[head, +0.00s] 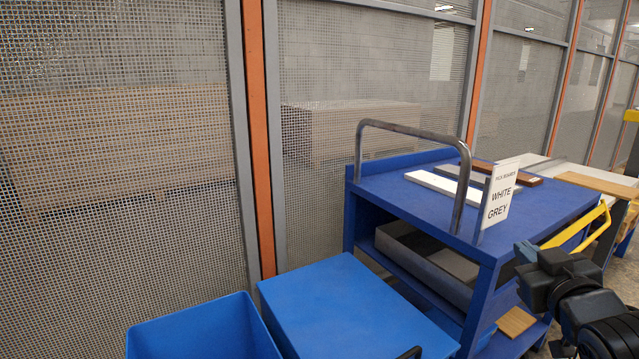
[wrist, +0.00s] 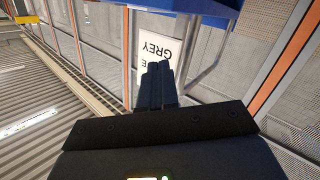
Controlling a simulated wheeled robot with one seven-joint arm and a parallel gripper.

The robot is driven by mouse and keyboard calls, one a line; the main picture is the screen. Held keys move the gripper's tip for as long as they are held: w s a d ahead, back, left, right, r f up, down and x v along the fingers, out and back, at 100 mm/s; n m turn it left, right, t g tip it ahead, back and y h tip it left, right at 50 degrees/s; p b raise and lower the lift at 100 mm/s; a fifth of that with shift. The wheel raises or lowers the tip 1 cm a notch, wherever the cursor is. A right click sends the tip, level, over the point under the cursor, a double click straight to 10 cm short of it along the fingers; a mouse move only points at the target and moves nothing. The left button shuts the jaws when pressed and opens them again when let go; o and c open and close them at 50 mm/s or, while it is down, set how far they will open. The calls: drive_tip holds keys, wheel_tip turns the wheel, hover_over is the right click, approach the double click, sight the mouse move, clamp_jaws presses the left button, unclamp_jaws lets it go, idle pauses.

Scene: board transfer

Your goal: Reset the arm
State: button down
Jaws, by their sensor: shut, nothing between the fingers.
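My gripper (wrist: 158,68) shows in the wrist view with its two dark fingers together and nothing between them. It points at a white sign (wrist: 158,45) that appears upside down behind the fingertips, with GREY legible. The same sign (head: 499,192) reads WHITE, GREY and stands upright at the cart's near edge. A white board (head: 444,188), a grey board (head: 462,172) and a brown board (head: 517,176) lie on the cart's top.
The blue cart (head: 380,185) has a bent metal handle (head: 410,128) and a grey bin (head: 440,262) on its lower shelf. Blue boxes (head: 345,305) stand at its left. Mesh fencing (head: 120,200) with orange posts runs behind. A yellow handle (head: 580,228) and a pale wooden board (head: 598,183) are at right.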

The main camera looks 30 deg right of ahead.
drive_tip(key=s+a+f+n+t+y, duration=0.1)
drive_tip(key=s+a+f+n+y, duration=0.2)
drive_tip(key=s+a+f+y, duration=0.55)
drive_tip(key=s+a+f+n+t+y, duration=0.1)
drive_tip(key=s+a+f+n, duration=0.4)
drive_tip(key=a, duration=0.9)
drive_tip(key=s+a+r+m+y, duration=0.1)
drive_tip(key=s+a+r+m, duration=0.25)
drive_tip(key=s+a, duration=0.65)
wheel_tip(320, 180, up, 14)
drive_tip(key=p, duration=1.5)
drive_tip(key=shift+d, duration=0.25)
